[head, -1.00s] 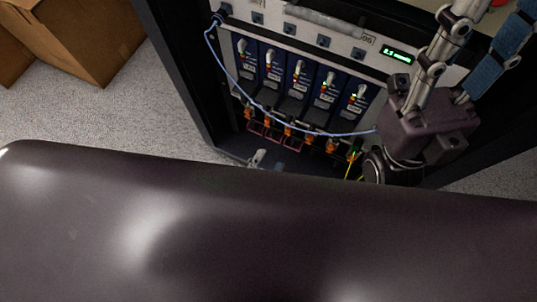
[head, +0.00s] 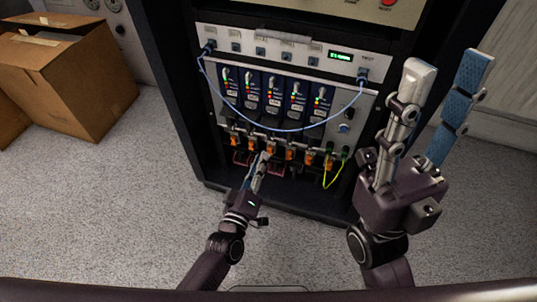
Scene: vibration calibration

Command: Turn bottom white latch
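The rack (head: 176,110) holds a row of several blue modules (head: 273,92), each with a small pale lever near its top. I cannot tell which part is the bottom white latch; no clearly separate one shows. Below the modules is a row of orange connectors (head: 291,150). My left gripper (head: 266,156) points up at the middle of this row, its tips overlapping it in the picture. Its fingers look close together; contact and opening are unclear. My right gripper (head: 448,62) is open and empty, fingers upward, to the right of the modules and in front of the rack's right side.
A blue cable (head: 258,122) hangs in a loop across the modules between two sockets. A yellow cable (head: 327,178) hangs at the lower right. A cardboard box (head: 70,85) stands at the left. The carpet (head: 150,185) between box and rack is clear.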

